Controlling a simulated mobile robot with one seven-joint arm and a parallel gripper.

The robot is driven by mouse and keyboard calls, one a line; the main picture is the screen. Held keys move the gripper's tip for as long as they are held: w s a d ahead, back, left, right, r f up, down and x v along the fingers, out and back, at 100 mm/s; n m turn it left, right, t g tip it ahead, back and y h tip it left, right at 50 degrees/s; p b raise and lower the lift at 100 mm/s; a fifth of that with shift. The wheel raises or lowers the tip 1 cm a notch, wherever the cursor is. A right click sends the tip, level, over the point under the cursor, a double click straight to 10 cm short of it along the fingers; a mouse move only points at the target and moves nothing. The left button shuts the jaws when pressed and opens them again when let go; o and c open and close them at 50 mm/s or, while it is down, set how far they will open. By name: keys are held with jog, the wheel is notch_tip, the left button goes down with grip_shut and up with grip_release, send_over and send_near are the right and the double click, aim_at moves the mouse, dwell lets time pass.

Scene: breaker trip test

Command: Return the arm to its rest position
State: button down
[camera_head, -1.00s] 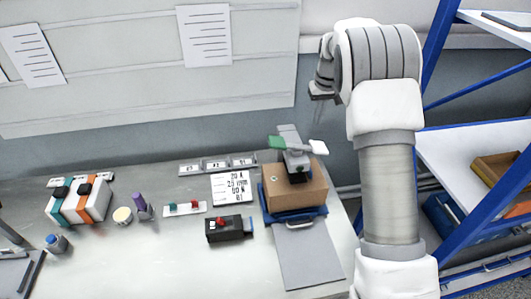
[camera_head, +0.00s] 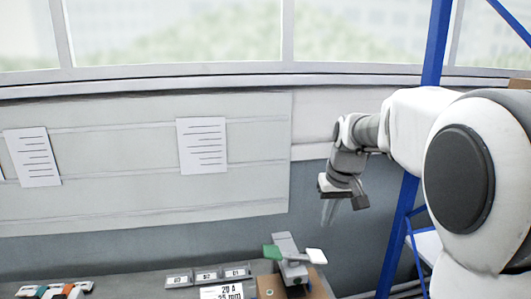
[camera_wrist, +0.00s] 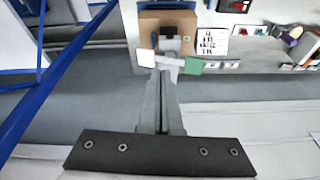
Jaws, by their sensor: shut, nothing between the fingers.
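My arm is raised at the right of the head view, bent at the elbow, with the wrist hanging down. My gripper (camera_head: 328,215) is in the air above and right of the bench's back area and holds nothing. In the wrist view my gripper's fingers (camera_wrist: 163,80) are together, pointing toward the bench. Beyond them is a device with a green and a white flap (camera_wrist: 172,62) at a cardboard box (camera_wrist: 168,20). The same device (camera_head: 288,258) shows at the bottom of the head view. The gripper looks clear of it.
A blue-framed shelf rack (camera_head: 433,45) stands behind my arm at the right; its blue bars also cross the left of the wrist view. A wall panel with papers (camera_head: 202,146) is behind the bench. Labelled plates (camera_head: 207,276) and a printed card (camera_head: 222,292) lie on the bench.

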jog(key=s+f+m+t+b, duration=0.1)
jog(key=s+f+t+b, duration=0.1)
jog(key=s, duration=2.5)
jog(key=shift+a+f+h+b, duration=0.2)
jog(key=shift+f+h+b, duration=0.2)
jog(key=shift+f+b, duration=0.4)
jog(key=shift+r, duration=0.1)
